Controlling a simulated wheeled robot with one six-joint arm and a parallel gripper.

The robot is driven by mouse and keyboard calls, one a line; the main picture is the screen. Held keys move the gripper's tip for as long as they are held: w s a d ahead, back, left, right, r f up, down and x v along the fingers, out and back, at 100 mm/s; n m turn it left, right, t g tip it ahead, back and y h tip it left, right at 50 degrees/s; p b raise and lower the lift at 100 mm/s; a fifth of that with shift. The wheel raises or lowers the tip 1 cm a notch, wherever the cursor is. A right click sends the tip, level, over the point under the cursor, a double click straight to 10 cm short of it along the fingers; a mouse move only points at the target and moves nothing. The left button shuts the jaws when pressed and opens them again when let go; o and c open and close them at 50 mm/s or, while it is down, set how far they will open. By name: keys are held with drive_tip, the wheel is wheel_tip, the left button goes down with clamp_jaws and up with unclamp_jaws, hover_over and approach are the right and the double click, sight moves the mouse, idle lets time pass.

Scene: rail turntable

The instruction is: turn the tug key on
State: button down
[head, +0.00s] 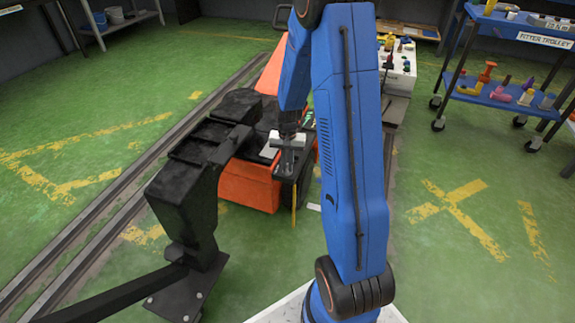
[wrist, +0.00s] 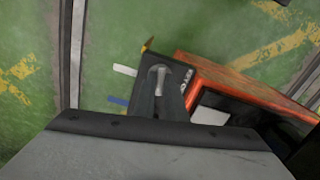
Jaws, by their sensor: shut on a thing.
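The orange tug (head: 248,185) stands on the green floor, partly behind my arm; its orange body also shows in the wrist view (wrist: 240,80). A black key panel (wrist: 143,98) juts from its side, with small white lettering that seems to read KEY. The tug key (wrist: 157,77) is a pale grey, rounded piece on that panel. My gripper (head: 291,158) is down at the panel and shut on the key. The fingertips' contact is small in the head view and mostly hidden by the gripper body in the wrist view, so the key's exact angle is unclear.
A black jointed structure (head: 195,180) stands close left of the tug, beside floor rails (head: 95,215). A white bench with small items (head: 402,68) is behind. A blue trolley (head: 500,95) stands at right. Open floor lies left and right.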

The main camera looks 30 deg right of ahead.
sight(287, 167)
drive_tip(key=shift+m, duration=1.1)
drive_tip(key=c, duration=1.8)
unclamp_jaws()
wheel_tip(287, 167, up, 17)
drive_tip(key=shift+r, duration=0.2)
